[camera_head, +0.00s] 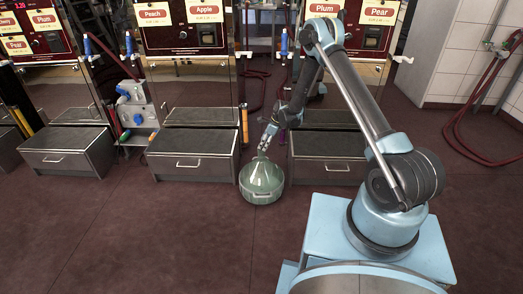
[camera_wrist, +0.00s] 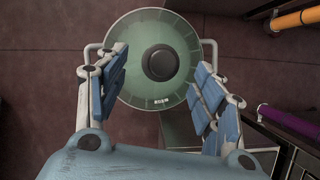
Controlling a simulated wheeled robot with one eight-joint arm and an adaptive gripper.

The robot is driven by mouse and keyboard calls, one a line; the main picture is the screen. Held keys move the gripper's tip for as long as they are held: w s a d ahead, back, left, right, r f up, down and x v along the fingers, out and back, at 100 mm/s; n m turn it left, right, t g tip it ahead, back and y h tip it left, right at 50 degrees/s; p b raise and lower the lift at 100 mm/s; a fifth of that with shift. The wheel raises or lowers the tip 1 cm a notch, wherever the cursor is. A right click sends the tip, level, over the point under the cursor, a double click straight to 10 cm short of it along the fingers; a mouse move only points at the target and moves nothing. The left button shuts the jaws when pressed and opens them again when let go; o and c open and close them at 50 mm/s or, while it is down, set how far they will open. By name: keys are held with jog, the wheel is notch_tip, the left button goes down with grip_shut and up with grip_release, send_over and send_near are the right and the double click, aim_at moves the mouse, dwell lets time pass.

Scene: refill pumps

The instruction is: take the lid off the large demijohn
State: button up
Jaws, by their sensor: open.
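A large green glass demijohn (camera_head: 261,185) stands on the floor in front of the drawer units, left of my base. In the wrist view I look down on its round green body (camera_wrist: 150,32), with a dark round lid (camera_wrist: 162,63) at the centre and a pale handle on each side. My gripper (camera_head: 263,152) is above the demijohn, pointing down. In the wrist view its blue-padded fingers (camera_wrist: 156,75) are spread apart, one on each side of the lid, with clear space to it. The height gap between fingertips and lid is hard to tell. In the head view the lid is hidden by the gripper.
Drawer units stand close behind, at left (camera_head: 192,153) and right (camera_head: 322,157), below dispensers labelled Apple and Plum. An orange tube (camera_wrist: 298,18) and a purple tube (camera_wrist: 290,121) show at the right of the wrist view. The floor in front (camera_head: 140,235) is clear.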

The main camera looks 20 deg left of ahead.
jog(key=shift+x, duration=1.75)
jog(key=c, duration=0.9)
